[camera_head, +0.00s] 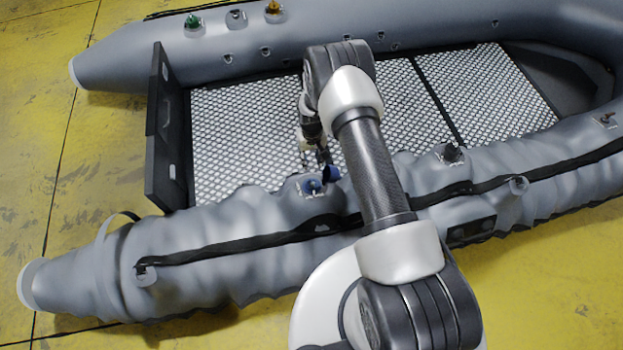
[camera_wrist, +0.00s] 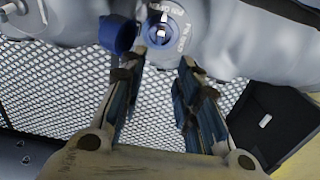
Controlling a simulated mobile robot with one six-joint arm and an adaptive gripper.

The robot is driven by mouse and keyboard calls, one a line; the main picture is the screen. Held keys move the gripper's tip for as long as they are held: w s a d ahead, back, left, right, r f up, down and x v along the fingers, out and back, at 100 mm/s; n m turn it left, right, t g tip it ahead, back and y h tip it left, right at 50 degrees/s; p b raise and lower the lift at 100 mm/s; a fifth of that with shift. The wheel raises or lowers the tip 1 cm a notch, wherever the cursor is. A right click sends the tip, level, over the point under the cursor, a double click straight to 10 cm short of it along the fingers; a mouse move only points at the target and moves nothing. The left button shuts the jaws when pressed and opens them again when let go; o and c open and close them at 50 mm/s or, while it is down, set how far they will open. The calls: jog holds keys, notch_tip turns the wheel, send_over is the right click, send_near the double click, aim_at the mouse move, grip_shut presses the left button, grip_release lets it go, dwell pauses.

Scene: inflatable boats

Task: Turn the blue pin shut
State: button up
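The blue pin (camera_wrist: 161,33) sits in the centre of a round valve (camera_wrist: 172,40) with lettering around its rim, partly legible. In the head view the blue-marked valve (camera_head: 312,187) is on top of the wrinkled near tube (camera_head: 240,225). An open blue cap (camera_wrist: 118,34) stands beside the valve, left in the wrist view and right in the head view (camera_head: 331,173). My gripper (camera_wrist: 160,64) is open and empty, its fingertips just short of the valve, one toward each side. In the head view my gripper (camera_head: 318,158) hangs just above the valve.
The boat's mesh-patterned floor (camera_head: 240,130) lies behind the valve. A black end board (camera_head: 157,125) stands at the left. The far tube carries green (camera_head: 193,21), grey (camera_head: 236,18) and orange (camera_head: 273,8) valves.

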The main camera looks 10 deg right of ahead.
aim_at(312, 181)
notch_tip(312, 181, down, 15)
jog(key=b, duration=0.4)
jog(key=shift+b, duration=0.3)
grip_shut()
